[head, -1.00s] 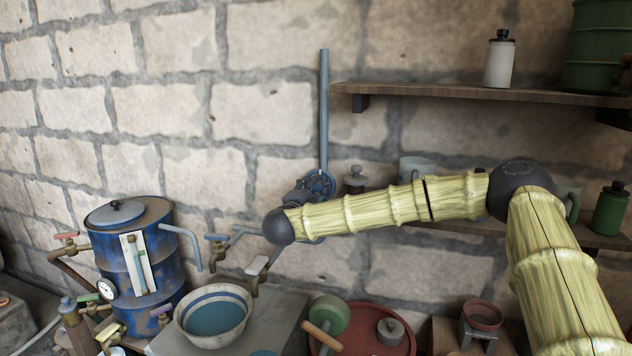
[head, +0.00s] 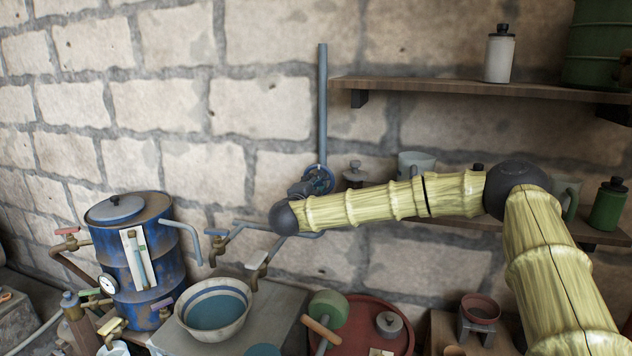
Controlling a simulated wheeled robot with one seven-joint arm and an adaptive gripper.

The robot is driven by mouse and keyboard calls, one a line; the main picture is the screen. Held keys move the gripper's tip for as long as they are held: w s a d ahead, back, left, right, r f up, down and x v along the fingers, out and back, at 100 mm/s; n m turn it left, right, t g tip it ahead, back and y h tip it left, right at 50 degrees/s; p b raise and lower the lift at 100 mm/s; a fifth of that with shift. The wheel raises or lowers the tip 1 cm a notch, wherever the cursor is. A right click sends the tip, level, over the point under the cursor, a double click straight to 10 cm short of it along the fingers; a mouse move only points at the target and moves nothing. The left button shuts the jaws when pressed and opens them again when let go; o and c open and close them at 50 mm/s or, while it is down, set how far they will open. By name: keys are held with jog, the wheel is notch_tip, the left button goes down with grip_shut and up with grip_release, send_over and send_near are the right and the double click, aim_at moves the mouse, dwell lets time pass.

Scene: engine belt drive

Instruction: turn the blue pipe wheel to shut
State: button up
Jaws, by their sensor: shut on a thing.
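The blue pipe wheel (head: 319,179) sits low on the upright blue-grey pipe (head: 323,105) against the stone wall, left of the shelves. My gripper (head: 306,186) is at the wheel's left side, small and dark in the head view, and is shut on its rim. The dark ball joint of my wrist, below and left of the wheel, hides part of the gripper. The fingertips are hard to make out. How far the wheel is turned cannot be told.
A blue drum (head: 137,262) with taps stands at the left. A striped bowl (head: 213,309) of blue liquid sits on a grey bench below the wheel. Thin pipes run just beneath my wrist. Shelves (head: 480,87) with canisters are at the right. A red round tray (head: 372,312) lies below.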

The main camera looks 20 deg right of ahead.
jog(key=shift+r+n, duration=0.15)
jog(key=shift+n, duration=0.35)
jog(key=o, duration=1)
jog(key=shift+a, duration=0.1)
jog(key=shift+s, duration=0.1)
jog(key=v, duration=1.2)
